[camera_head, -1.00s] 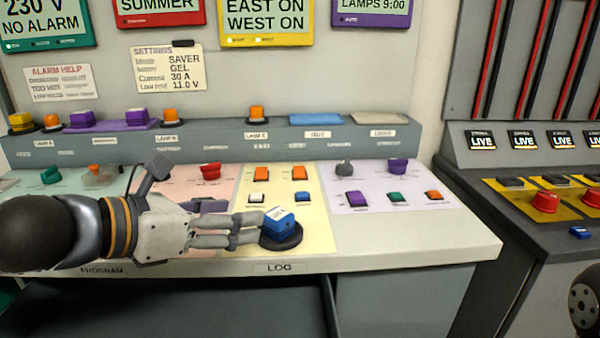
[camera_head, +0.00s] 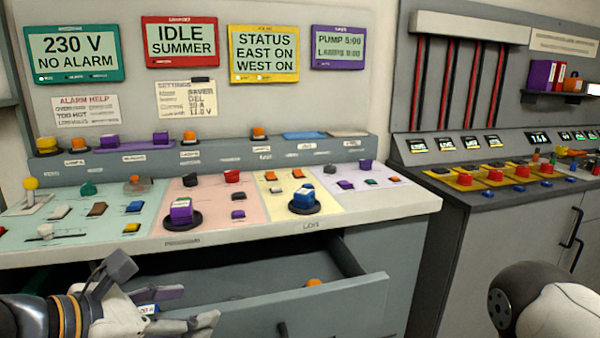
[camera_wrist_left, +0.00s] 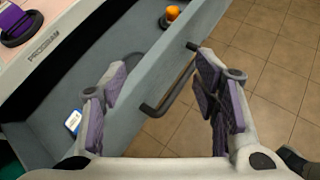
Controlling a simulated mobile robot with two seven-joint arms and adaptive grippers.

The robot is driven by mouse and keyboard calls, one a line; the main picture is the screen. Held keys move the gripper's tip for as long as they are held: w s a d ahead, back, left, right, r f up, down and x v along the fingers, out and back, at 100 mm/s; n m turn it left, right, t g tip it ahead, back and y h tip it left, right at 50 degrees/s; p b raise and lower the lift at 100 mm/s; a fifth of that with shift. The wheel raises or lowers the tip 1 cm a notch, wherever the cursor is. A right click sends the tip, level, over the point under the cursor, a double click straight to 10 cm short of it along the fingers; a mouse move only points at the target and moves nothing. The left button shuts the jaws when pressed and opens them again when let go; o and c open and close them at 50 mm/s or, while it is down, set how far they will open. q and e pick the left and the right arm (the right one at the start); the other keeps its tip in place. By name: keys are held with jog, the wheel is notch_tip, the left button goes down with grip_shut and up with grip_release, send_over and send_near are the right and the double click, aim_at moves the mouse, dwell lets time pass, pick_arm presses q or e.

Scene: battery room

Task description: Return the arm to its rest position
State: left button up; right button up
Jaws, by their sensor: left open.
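My left gripper (camera_head: 200,305) is low at the left of the head view, in front of the desk and over the open drawer (camera_head: 345,300). Its fingers are spread apart with nothing between them; the left wrist view also shows the open jaws (camera_wrist_left: 163,78), with the drawer's front wall and handle (camera_wrist_left: 165,95) beyond them. Of my right arm (camera_head: 540,300), only a dark joint and a white link show at the lower right; its gripper is out of frame.
A blue block on a round dark base (camera_head: 304,201) and a purple one (camera_head: 181,213) stand on the control desk. The drawer holds an orange knob (camera_wrist_left: 172,13) and a small blue-and-white item (camera_wrist_left: 73,121). Tiled floor (camera_wrist_left: 265,60) is clear beyond the drawer.

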pick_arm(q)
jog(key=s+d+f+m+g+y, duration=0.1)
jog(key=s+d+f+m+g, duration=0.15)
jog(key=f, duration=0.35)
jog(key=s+d+f+m+g, duration=0.1)
jog(key=s+f+m+g, duration=0.1)
jog(key=s+f+m, duration=0.35)
jog(key=s+d+f+m+g+y, duration=0.1)
jog(key=f+m+g, duration=0.1)
jog(key=f, duration=0.6)
jog(key=s+a+f+m+g+y, duration=0.1)
jog(key=s+a+f+m+g, duration=0.1)
jog(key=s, duration=0.5)
jog(key=s+a+f+m+g+y, duration=0.1)
jog(key=s+a+f+m, duration=0.3)
jog(key=s+m, duration=0.4)
jog(key=s+a+f+m+g+y, duration=0.2)
jog(key=s+a+f+m, duration=0.1)
jog(key=s+f+m, duration=0.2)
jog(key=s+m, duration=0.1)
jog(key=s, duration=0.1)
jog(key=shift+s+a+f+m+g, duration=0.3)
jog(key=shift+f+m+g, duration=0.05)
jog(key=shift+m, duration=0.05)
pick_arm(e)
jog(key=shift+w+d+f, duration=0.15)
jog(key=shift+w+d, duration=0.25)
jog(key=shift+w, duration=0.3)
